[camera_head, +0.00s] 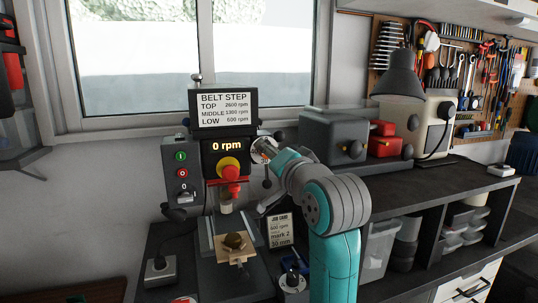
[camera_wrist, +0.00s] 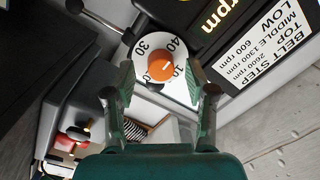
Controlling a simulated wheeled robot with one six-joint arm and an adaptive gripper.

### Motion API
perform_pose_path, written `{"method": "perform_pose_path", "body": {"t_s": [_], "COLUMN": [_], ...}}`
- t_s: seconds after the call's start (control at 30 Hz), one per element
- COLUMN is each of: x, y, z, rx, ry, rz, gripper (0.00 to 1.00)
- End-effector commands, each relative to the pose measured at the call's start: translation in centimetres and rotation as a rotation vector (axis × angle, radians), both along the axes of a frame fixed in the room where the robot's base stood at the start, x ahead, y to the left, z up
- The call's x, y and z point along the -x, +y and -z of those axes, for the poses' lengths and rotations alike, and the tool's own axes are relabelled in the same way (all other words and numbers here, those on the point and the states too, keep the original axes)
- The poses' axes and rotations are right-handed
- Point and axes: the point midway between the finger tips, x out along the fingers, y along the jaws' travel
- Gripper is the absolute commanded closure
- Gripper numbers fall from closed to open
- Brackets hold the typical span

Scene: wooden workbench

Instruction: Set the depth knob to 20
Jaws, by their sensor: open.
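The depth knob (camera_wrist: 161,68) is orange, in the middle of a white round dial (camera_wrist: 145,50) on the drill press. In the wrist view the figures 30, 40 and 10 can be read; 20 is not visible. A small pale mark shows on the knob's face, but I cannot tell its exact setting. My gripper (camera_wrist: 162,80) is open, its fingertips on either side of the knob, with gaps and no clear contact. In the head view my gripper (camera_head: 266,150) is at the right side of the drill head and hides most of the dial.
The drill press head (camera_head: 225,120) shows 0 rpm under a belt step sign (camera_head: 224,108). A wooden piece (camera_head: 235,257) lies on its table. A job card (camera_head: 280,231) stands beside it. A lever with a black ball (camera_wrist: 75,6) is near the dial. A grey machine (camera_head: 333,135) stands right.

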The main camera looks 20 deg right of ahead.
Motion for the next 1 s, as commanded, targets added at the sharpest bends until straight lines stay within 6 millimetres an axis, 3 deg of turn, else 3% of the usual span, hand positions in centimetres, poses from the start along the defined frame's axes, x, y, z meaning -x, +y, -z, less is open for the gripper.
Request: {"method": "perform_pose_path", "body": {"t_s": [0.2, 0.47, 0.6, 0.7, 1.0], "x": [-1.24, -1.31, -1.30, -1.30, -1.30], "y": [0.10, 0.10, 0.11, 0.10, 0.09], "z": [-0.02, 0.01, 0.01, 0.01, 0.02], "rx": [0.001, 0.001, 0.000, 0.000, 0.024], "ry": [0.000, 0.000, 0.000, 0.000, 0.000], "rz": [0.000, 0.000, 0.000, 0.000, 0.000], "gripper": [0.45, 0.45, 0.80, 1.00, 1.00]}}
